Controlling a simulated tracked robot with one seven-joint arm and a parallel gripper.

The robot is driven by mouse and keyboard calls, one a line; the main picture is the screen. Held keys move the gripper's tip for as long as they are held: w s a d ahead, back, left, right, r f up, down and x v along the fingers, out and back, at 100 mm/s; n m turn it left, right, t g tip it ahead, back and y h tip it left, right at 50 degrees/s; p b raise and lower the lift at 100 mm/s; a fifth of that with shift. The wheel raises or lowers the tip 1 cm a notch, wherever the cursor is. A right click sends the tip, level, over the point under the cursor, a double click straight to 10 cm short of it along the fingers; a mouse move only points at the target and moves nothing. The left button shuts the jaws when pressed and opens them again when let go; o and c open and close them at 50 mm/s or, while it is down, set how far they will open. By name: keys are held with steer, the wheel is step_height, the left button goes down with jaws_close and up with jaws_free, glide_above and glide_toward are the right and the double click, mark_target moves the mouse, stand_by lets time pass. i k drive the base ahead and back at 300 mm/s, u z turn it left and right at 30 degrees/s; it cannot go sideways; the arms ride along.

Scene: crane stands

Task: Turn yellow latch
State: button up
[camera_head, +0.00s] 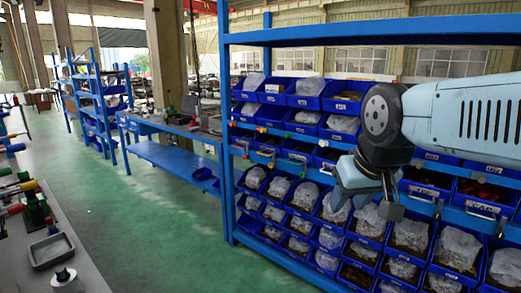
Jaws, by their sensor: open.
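A small yellow piece (261,129) shows at the left part of the blue rack's middle rail; it is too small to tell whether it is the latch. A yellow handle (27,186) also shows on the bench at the left, among red and green ones. My gripper (366,200) hangs at the right in front of the bins, pointing down. It is open, with nothing seen between its fingers. It is well to the right of both yellow pieces and apart from them.
The blue rack (228,120) holds rows of blue bins with bagged parts. A grey bench (85,268) with a small tray (51,250) stands at the left. A blue worktable (170,128) stands behind. The green floor (160,225) between them is clear.

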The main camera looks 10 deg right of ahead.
mark_target(270, 165)
steer(key=u, duration=0.05)
steer(key=i, duration=0.3)
steer(key=z, duration=0.25)
steer(key=k, duration=0.85)
steer(key=u, duration=0.1)
steer(key=i, duration=0.95)
steer(key=u, duration=1.85)
